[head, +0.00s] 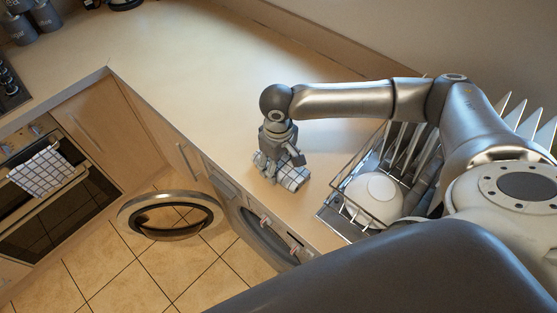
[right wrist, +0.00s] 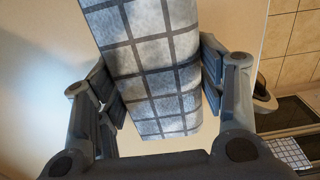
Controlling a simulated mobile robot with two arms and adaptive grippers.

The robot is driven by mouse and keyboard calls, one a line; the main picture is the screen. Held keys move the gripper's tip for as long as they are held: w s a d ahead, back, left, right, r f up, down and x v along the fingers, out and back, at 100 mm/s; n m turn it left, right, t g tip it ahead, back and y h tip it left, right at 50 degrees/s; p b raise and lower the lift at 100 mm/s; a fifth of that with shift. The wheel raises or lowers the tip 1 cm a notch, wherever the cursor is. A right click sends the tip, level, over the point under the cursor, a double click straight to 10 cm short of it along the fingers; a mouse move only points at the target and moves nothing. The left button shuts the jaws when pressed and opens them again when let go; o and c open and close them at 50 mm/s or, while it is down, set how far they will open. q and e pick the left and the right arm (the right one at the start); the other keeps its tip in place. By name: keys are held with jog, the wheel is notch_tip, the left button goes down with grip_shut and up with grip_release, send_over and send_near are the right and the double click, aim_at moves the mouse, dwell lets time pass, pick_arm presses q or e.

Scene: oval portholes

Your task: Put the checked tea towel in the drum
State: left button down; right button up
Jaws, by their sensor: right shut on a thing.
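My right gripper (head: 280,162) is shut on a folded checked tea towel (head: 291,178), white-blue with dark lines, at the worktop's front edge. In the right wrist view the towel (right wrist: 155,60) sits between both fingers. I cannot tell whether it touches the worktop. The washing machine (head: 270,236) is under the worktop, below and left of the dish rack. Its round door (head: 171,198) stands open, swung out over the floor. The drum's inside is mostly hidden by the steep view. My left gripper is not in view.
A second checked cloth (head: 42,170) hangs on the oven (head: 60,205) at left. A wire dish rack (head: 335,212) with a white bowl (head: 372,199) and plates stands right of the gripper. The worktop (head: 190,80) behind is clear. Grey canisters (head: 45,16) stand far left.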

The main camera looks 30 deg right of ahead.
jog(key=o, duration=1)
jog(key=shift+f, duration=0.1)
notch_tip(320, 180, up, 12)
jog(key=shift+a+r+b, duration=0.1)
jog(key=shift+r+b, duration=0.1)
jog(key=shift+b, duration=0.9)
